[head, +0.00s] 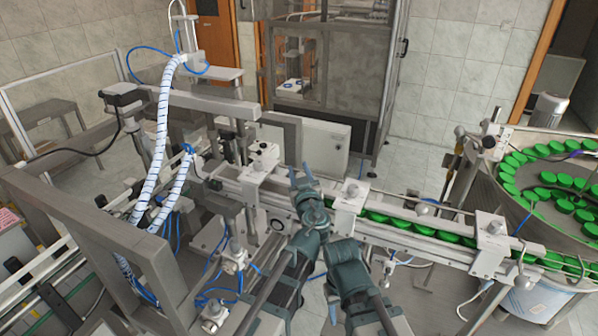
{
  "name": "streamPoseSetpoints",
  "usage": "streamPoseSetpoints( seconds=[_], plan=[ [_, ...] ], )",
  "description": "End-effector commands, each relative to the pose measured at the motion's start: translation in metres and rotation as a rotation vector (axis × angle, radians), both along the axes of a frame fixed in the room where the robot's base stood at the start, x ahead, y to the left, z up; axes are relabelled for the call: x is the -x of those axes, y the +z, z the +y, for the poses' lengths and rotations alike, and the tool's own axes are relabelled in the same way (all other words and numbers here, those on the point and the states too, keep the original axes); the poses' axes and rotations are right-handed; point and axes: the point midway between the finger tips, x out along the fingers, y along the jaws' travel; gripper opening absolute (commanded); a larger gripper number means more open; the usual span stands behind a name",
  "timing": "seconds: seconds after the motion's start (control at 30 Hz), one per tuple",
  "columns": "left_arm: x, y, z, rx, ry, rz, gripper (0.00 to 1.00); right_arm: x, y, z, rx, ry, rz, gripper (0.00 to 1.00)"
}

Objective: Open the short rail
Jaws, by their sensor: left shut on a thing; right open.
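The short rail (278,201) is a narrow grey guide along the conveyor, left of centre, between two white clamp blocks. My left gripper (301,176) is at this rail, its two blue fingertips close together on its upper side near the middle. It is shut on the rail; the exact grip is partly hidden by its own dark body. My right gripper (341,252) is lower and to the right, in front of the conveyor and apart from the rail. It is open; its fingertips are mostly hidden by my wrist.
Green caps (425,231) line the feed track to the right, leading to a round cap bowl (540,226). A white clamp block (349,197) stands just right of my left gripper. A metal frame (130,250) with hoses (160,130) blocks the left side.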

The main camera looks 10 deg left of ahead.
Motion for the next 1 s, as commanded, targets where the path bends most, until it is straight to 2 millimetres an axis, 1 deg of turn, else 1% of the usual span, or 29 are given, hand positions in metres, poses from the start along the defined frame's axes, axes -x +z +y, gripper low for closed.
streamPoseSetpoints(
  seconds=[0.13, 0.27, 0.37, 0.5, 0.7, 0.8, 1.0],
  plan=[
    [0.0, 0.001, 0.0, -0.001, 0.0, 0.005, 0.0, 0.0, 0.002, 0.0, 0.0, 0.0, 0.0, 0.5],
    [-0.001, 0.006, -0.001, -0.009, 0.0, 0.031, 0.0, 0.0, 0.012, 0.0, 0.0, 0.0, 0.0, 0.5],
    [-0.004, 0.011, -0.001, -0.021, 0.0, 0.075, 0.0, 0.0, 0.025, 0.0, 0.0, 0.001, 0.001, 0.5],
    [-0.009, 0.018, -0.003, -0.05, -0.001, 0.165, 0.0, 0.0, 0.05, 0.0, 0.001, 0.003, 0.002, 0.5],
    [-0.017, 0.024, -0.006, -0.097, 0.0, 0.31, 0.0, 0.001, 0.083, 0.0, 0.001, 0.006, 0.003, 0.5],
    [-0.021, 0.025, -0.007, -0.12, 0.0, 0.377, 0.0, 0.001, 0.096, 0.0, 0.0, -0.003, 0.004, 0.5],
    [-0.027, 0.026, -0.009, -0.158, -0.001, 0.487, 0.0, 0.001, 0.115, 0.0, -0.001, -0.018, 0.004, 0.5]
  ],
)
